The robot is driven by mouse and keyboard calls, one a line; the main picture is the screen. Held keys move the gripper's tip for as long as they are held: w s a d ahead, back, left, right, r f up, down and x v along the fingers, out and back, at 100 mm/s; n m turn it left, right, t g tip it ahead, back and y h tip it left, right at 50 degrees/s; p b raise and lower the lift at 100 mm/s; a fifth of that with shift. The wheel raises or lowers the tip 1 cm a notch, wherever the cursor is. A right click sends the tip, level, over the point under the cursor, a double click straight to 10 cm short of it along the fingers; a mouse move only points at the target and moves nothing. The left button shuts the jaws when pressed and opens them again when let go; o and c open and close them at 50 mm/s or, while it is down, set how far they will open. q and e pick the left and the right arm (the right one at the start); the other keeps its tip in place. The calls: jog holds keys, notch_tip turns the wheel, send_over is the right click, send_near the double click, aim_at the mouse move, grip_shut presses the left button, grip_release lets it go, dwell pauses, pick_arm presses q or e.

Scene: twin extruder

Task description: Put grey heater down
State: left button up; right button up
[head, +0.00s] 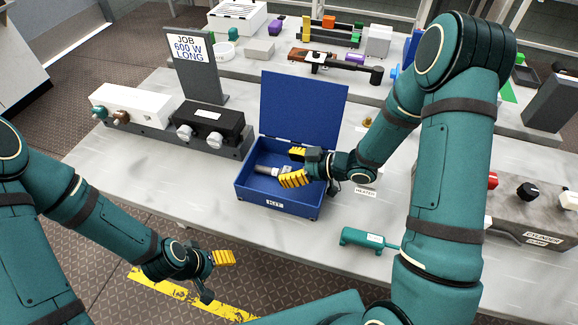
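The grey heater (268,169), a short cylinder with a pale label, lies in the open blue KIT box (277,208) on the table. My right gripper (294,167) reaches into the box from the right. Its two yellow fingers are spread apart, one on each side of the heater's right end. The wrist hides part of the box's right side; whether the heater touches the floor is hard to see. My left gripper (222,259) is low at the left, in front of the table edge and away from the box; its finger gap is not clear.
A teal tool (366,240) lies right of the box, near a HEATER label (365,192). A holder (168,128) with white and black blocks stands left, beside a job sign (195,52). A control unit (530,215) is at right. The box lid (302,108) stands up behind.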

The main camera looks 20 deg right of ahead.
jog(key=shift+s+f, duration=0.2)
jog(key=shift+f, duration=0.05)
jog(key=shift+r+p, duration=0.25)
jog(key=shift+p, duration=0.05)
jog(key=shift+w+r+p, duration=0.15)
jog(key=shift+r+p, duration=0.2)
jog(key=shift+r, duration=0.1)
jog(key=p+v, duration=0.1)
jog(key=v, duration=1)
jog(key=shift+d, duration=0.1)
jog(key=shift+d+r, duration=0.15)
jog(key=shift+d, duration=0.2)
